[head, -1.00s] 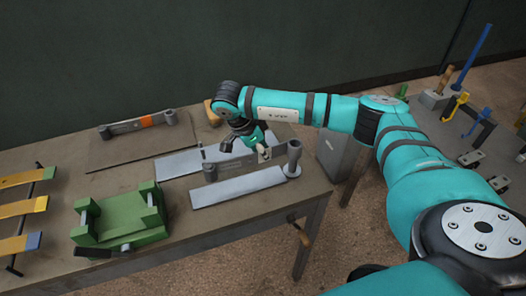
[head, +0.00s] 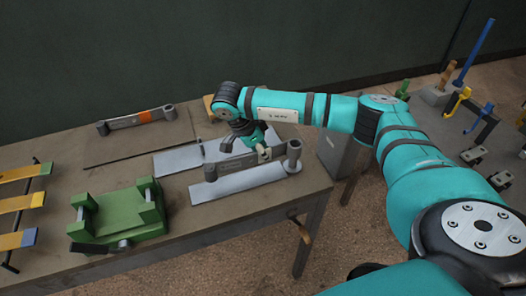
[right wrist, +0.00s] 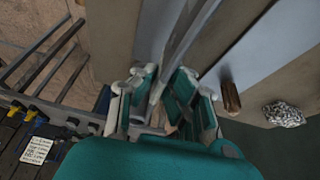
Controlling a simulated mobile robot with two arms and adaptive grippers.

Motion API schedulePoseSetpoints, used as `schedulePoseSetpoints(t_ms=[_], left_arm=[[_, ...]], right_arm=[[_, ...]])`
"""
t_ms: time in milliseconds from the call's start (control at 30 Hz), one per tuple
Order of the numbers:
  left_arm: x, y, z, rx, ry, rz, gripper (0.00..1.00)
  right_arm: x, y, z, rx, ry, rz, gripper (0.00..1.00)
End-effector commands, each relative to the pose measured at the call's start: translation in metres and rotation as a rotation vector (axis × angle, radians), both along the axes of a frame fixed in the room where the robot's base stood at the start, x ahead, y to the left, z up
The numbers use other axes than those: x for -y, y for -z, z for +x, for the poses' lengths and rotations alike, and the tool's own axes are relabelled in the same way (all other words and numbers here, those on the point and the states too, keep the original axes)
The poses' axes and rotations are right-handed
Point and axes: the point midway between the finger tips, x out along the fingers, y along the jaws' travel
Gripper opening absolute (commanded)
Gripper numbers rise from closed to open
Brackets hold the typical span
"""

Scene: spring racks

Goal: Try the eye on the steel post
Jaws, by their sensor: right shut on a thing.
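A grey steel spring bar (head: 235,178) lies at a slant over the pale plates on the bench, with a round eye (head: 210,172) at its near left end. The upright steel post (head: 294,150) stands at the bench's right side. The bar's right end meets the post low down; I cannot tell whether an eye is around it or beside it. My right gripper (head: 262,154) is shut on the bar near its right part. In the right wrist view the fingers (right wrist: 160,95) straddle the bar (right wrist: 178,45). My left gripper is not in view.
Pale metal plates (head: 238,183) lie beneath the bar. A green vise (head: 118,212) stands at the front left. Another bar with an orange band (head: 146,116) lies at the back. Yellow-and-blue strips (head: 15,204) lie far left. Blue and yellow hooks (head: 460,100) stand off to the right.

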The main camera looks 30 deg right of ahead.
Motion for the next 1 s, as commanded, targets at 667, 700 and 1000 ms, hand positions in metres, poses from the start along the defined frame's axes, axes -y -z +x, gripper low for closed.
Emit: schedulePoseSetpoints(t_ms=[667,700,1000], left_arm=[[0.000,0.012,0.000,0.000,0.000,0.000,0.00],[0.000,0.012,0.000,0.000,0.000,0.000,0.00],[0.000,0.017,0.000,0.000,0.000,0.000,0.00]], right_arm=[[0.000,0.013,0.001,0.004,0.001,0.000,0.00],[0.000,0.014,0.001,0.004,0.001,0.000,0.00],[0.000,0.021,0.001,0.004,0.001,0.000,0.00]])
